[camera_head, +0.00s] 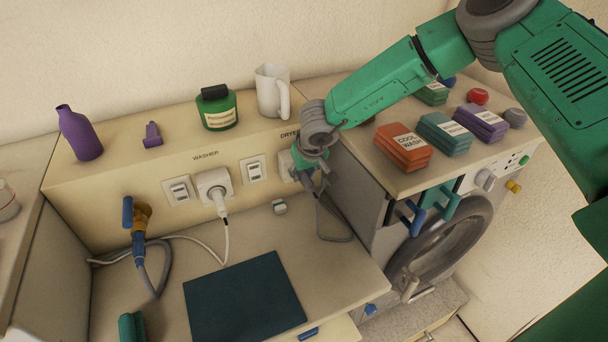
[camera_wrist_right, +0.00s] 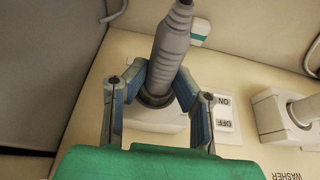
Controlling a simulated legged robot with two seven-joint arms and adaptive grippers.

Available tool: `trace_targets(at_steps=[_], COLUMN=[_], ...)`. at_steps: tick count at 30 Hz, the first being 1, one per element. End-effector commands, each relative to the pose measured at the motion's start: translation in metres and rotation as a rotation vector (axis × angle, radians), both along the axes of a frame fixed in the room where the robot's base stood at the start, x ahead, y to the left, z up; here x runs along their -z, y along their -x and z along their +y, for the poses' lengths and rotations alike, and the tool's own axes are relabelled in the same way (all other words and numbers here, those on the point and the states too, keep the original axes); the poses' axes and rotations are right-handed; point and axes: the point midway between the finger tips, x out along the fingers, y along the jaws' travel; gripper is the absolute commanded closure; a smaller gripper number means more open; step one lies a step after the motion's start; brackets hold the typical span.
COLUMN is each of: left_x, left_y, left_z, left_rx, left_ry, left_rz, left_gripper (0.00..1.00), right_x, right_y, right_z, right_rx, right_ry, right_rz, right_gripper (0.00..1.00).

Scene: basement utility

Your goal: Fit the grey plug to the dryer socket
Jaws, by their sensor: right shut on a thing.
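My right gripper (camera_head: 306,165) is at the wall panel under the DRYER label, in front of the dryer socket (camera_head: 286,166). In the right wrist view, its fingers (camera_wrist_right: 160,88) are closed around the grey plug (camera_wrist_right: 173,42). The plug's dark-ringed end is against the white dryer socket block (camera_wrist_right: 142,119); how deep it sits is hidden by the fingers. In the head view the plug is mostly hidden by the gripper, and its grey cord (camera_head: 335,238) loops down to the counter. My left gripper is not in view.
A white plug (camera_head: 214,187) sits in the washer socket, left of the dryer socket. Switches (camera_head: 254,169) are between them. A jug (camera_head: 272,91) and green bottle (camera_head: 217,108) stand on the ledge above. A dark mat (camera_head: 243,300) lies on the counter. The dryer (camera_head: 365,185) stands right.

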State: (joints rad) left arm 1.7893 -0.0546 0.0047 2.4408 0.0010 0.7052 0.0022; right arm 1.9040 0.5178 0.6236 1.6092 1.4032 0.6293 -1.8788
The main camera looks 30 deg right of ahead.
Motion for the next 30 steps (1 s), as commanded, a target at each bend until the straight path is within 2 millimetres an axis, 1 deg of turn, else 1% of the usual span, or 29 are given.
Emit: trace_targets(at_steps=[8, 9, 10, 11, 20, 23, 26, 30], left_x=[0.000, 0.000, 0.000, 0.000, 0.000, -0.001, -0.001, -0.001], left_y=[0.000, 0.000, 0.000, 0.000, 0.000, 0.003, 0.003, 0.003], left_z=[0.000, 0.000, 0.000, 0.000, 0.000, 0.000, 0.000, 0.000], left_rx=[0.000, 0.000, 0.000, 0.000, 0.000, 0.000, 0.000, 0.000], left_ry=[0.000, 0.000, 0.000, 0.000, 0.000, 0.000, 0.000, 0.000], left_rz=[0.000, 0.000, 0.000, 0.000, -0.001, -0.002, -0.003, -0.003], left_gripper=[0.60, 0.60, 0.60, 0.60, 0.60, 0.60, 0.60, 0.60], right_x=[-0.001, -0.001, -0.001, -0.001, -0.001, -0.006, -0.020, -0.048], right_y=[-0.009, -0.009, -0.009, -0.009, -0.008, -0.007, -0.002, 0.009], right_z=[-0.001, -0.001, -0.001, -0.001, -0.001, 0.000, 0.000, 0.000], right_rx=[0.001, 0.000, 0.000, 0.000, 0.000, 0.000, -0.001, -0.001], right_ry=[0.000, 0.000, -0.001, -0.001, 0.000, -0.001, 0.000, -0.002], right_rz=[-0.002, -0.002, -0.001, -0.001, -0.001, -0.001, -0.003, -0.003], right_gripper=[1.00, 0.70, 0.60, 0.53, 0.53, 0.53, 0.53, 0.53])
